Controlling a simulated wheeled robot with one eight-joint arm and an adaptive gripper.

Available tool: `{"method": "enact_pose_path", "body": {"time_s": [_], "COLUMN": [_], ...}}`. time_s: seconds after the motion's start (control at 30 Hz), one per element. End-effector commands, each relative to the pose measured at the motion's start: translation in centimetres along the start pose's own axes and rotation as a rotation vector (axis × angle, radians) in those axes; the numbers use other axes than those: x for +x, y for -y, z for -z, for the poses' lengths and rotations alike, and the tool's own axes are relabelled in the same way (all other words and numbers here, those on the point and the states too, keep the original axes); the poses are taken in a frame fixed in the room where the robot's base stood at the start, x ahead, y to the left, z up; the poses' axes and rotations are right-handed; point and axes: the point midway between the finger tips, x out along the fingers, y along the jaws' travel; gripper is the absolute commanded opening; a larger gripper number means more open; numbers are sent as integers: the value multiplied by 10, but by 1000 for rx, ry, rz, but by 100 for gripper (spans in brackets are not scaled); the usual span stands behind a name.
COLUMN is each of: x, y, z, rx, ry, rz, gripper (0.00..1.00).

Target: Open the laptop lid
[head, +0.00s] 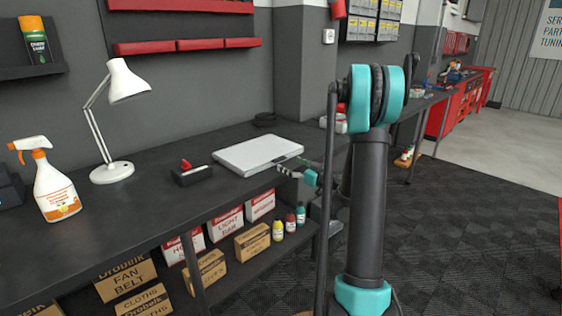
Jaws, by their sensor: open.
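The laptop (252,152) is a flat, light grey slab lying on the dark workbench (130,217). Its lid looks shut. My gripper (288,169) is at the laptop's front right edge, with its fingers pointing left toward it. The fingers are apart and nothing shows between them. I cannot tell whether a fingertip touches the laptop. My upright arm stands right of the laptop and hides part of the bench behind it.
A black box with a red part (191,174) sits just left of the laptop. A white desk lamp (117,95) and a spray bottle (54,185) stand further left. Cardboard boxes (205,270) and small bottles (278,231) fill the lower shelf. Open floor lies at right.

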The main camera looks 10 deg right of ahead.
Motion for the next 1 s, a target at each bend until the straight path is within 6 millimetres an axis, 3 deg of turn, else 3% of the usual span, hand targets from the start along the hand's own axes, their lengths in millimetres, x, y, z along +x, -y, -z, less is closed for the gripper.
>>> {"method": "enact_pose_path", "body": {"time_s": [0.1, 0.3, 0.73, 1.0], "x": [23, 49, 59, 59], "y": [1, 0, 0, 0], "z": [0, 0, 0, 0], "rx": [0, 0, 0, 0], "ry": [0, 0, 0, 0], "rz": [3, 1, -1, 0], "gripper": [81, 81, 81, 50]}}
